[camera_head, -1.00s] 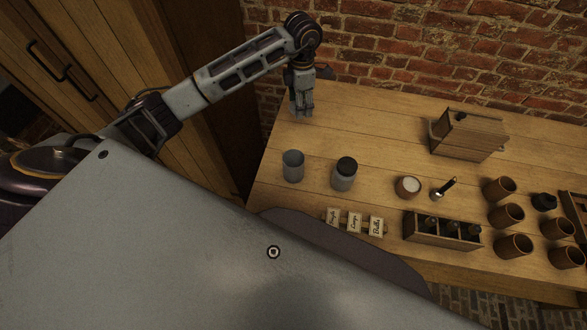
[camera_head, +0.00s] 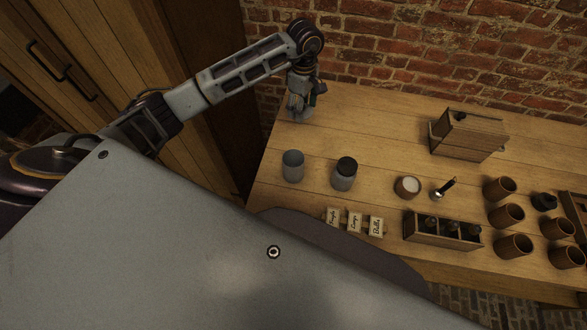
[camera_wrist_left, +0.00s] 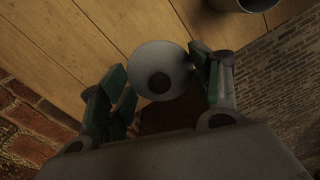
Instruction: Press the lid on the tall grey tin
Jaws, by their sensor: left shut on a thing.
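A grey tin (camera_head: 293,167) stands upright and uncovered on the left part of the table; its rim also shows at the top of the left wrist view (camera_wrist_left: 257,4). My left gripper (camera_head: 299,110) is behind this tin, near the table's left back edge and apart from it. In the left wrist view, a round pale grey lid (camera_wrist_left: 168,58) with a dark knob lies between the green-padded fingers (camera_wrist_left: 163,88), which are shut on it. Whether the lid touches the table is unclear. My right gripper is out of view.
Further right are a small bowl (camera_head: 408,187), several brown cups (camera_head: 507,215), a bottle rack (camera_head: 441,232) and a wooden box (camera_head: 468,135). Small label cards (camera_head: 354,223) stand in front. The table between gripper and tin is clear.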

